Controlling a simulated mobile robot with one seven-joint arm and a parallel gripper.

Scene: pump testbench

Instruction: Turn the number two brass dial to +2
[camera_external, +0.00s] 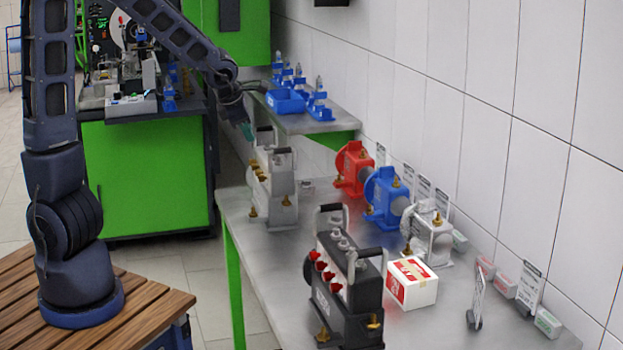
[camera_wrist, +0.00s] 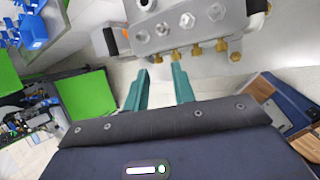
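The grey pump unit (camera_external: 281,192) stands upright at the far left end of the metal table, with black handles on top and small brass dials (camera_external: 256,168) on its left-facing side. In the wrist view the unit (camera_wrist: 200,35) fills the top, and a row of several brass dials (camera_wrist: 195,50) sticks out along its lower edge. I cannot read any numbers or dial marks. My gripper (camera_wrist: 160,70) has two teal fingers, apart and empty, just short of the dials. In the external view my gripper (camera_external: 246,131) is above and left of the unit, not visibly touching it.
A black unit with red dials (camera_external: 331,280) stands at the table's front, beside a red-and-white box (camera_external: 412,283). Red (camera_external: 354,168) and blue (camera_external: 384,197) pumps stand along the wall side.

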